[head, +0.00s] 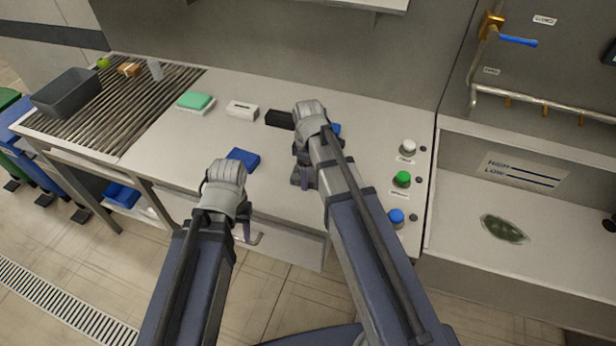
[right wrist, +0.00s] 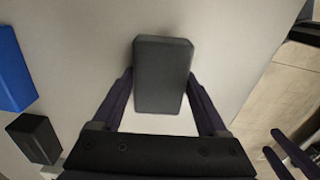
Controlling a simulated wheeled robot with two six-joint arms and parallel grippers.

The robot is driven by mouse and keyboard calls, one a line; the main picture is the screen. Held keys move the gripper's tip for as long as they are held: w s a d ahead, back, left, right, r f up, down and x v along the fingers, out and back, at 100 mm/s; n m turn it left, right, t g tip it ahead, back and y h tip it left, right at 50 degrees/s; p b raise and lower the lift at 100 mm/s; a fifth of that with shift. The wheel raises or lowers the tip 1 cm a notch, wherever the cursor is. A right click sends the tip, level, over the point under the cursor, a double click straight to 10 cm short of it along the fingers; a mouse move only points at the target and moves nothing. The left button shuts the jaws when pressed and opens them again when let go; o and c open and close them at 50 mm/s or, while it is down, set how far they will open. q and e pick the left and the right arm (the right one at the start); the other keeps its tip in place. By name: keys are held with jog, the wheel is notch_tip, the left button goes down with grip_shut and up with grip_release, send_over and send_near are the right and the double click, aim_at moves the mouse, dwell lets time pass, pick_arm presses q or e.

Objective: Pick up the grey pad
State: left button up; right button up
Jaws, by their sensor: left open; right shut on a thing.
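The grey pad (right wrist: 162,75) is a dark grey block between the fingers of my right gripper (right wrist: 160,105) in the right wrist view. The fingers are shut on its two sides, and white worktop shows around it. In the head view my right gripper (head: 303,180) is low over the worktop; its hand and arm hide most of the pad. My left gripper (head: 240,225) is open near the worktop's front edge, close to a blue block (head: 243,158); its fingers are partly hidden by the hand.
A black block (head: 280,119), a white box (head: 242,110) and a green sponge (head: 195,100) sit farther back. Another blue thing (head: 335,129) is partly behind my right arm. Buttons (head: 402,179) line the right side. A grey crate (head: 66,92) stands on rollers at left.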

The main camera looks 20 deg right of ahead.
jog(key=shift+c, duration=1)
jog(key=shift+r, duration=0.1)
notch_tip(320, 180, up, 10)
jog(key=p, duration=1)
